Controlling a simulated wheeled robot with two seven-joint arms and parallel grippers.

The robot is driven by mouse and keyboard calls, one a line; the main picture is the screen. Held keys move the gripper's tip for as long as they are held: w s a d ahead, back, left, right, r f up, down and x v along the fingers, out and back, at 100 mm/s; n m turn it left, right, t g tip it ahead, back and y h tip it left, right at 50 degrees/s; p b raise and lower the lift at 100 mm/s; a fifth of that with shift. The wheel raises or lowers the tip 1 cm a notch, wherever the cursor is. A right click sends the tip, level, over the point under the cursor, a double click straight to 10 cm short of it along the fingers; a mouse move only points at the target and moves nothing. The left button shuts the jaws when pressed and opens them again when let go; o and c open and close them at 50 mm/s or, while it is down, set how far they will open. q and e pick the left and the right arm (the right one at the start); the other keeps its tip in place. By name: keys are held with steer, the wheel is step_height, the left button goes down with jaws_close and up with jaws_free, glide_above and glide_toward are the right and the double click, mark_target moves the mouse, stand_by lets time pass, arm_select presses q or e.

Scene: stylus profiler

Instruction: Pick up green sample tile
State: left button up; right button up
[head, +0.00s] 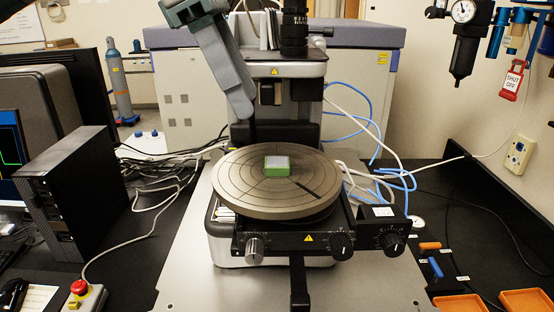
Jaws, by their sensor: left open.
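The green sample tile (277,171) sits near the middle of the round, ringed stage plate (236,190). Its sides are green and its top is pale grey. My left gripper (248,128) reaches down from the top left, above and behind the tile's left side as seen in the head view. It is open, holds nothing and is apart from the tile. Its fingers overlap from this angle, so the gap between them does not show clearly. My right gripper is not in the picture.
The profiler's column and optics (293,30) stand behind the stage. Control knobs (342,246) line its front. Cables and blue hoses (395,180) lie to the right. A black computer box (75,195) and a red stop button (80,287) are at left. Orange trays (527,301) are at right.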

mark_target(275, 161)
arm_select(q)
steer(key=p+x, duration=0.1)
steer(key=x, duration=0.3)
steer(key=shift+d+f, duration=0.3)
steer(key=shift+f, duration=0.35)
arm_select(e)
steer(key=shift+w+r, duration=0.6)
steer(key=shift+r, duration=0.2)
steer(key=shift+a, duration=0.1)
arm_select(q)
steer(key=shift+d+f+p, duration=0.1)
steer(key=shift+f+p, duration=0.15)
steer(key=shift+p, duration=0.25)
steer(key=p+x, duration=0.2)
steer(key=x, duration=0.1)
steer(key=shift+d+f, duration=0.15)
steer(key=shift+f, duration=0.2)
steer(key=shift+d+f, duration=0.15)
steer(key=shift+f, duration=0.2)
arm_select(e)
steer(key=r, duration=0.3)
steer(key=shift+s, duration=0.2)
